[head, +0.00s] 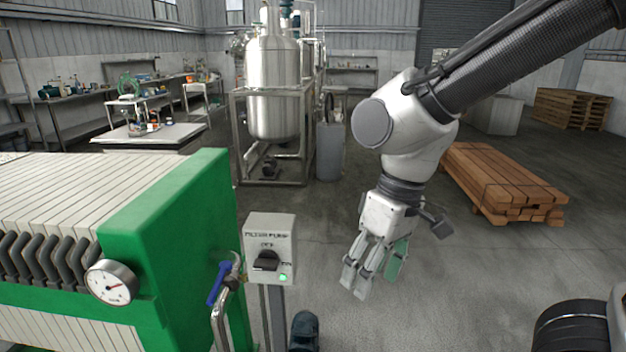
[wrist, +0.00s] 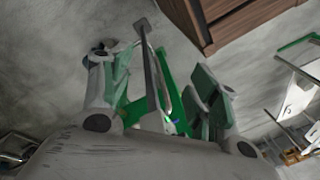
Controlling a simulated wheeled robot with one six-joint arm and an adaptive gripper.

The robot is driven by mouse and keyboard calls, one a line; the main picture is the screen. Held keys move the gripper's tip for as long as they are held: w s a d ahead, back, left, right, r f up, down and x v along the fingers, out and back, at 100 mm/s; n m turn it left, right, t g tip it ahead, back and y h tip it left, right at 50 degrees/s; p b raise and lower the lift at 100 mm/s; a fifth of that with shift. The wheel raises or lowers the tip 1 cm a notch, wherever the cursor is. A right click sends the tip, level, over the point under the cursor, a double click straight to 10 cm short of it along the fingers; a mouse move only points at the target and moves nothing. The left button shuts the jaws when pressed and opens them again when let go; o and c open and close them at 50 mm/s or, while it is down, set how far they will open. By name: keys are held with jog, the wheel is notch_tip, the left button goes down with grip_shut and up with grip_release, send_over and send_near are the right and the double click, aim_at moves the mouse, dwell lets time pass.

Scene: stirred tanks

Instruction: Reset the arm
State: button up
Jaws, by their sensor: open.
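My gripper (head: 375,268) hangs fingers down from my arm, right of the middle in the head view, over open floor. It is open and empty. In the wrist view its two fingers (wrist: 165,95) stand apart with green pads. The filter pump switch box (head: 270,248) stands on a post to the left of my gripper, apart from it. Its black knob (head: 266,261) sits below the label and a green light glows at its lower right. The green filter press (head: 170,240) with its gauge (head: 110,283) fills the left foreground.
A blue-handled valve (head: 219,283) on a pipe is beside the press. A steel tank (head: 272,85) in a frame and a grey drum (head: 330,150) stand behind. Stacked timber (head: 500,180) lies to the right. The floor around my gripper is clear.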

jog(key=d+r+m+t+h, duration=0.1)
jog(key=d+r+m, duration=0.3)
jog(key=d, duration=0.9)
jog(key=d+r+m+t+h, duration=0.1)
jog(key=d+r+m+t, duration=0.3)
jog(key=d, duration=1)
jog(key=shift+v, duration=0.85)
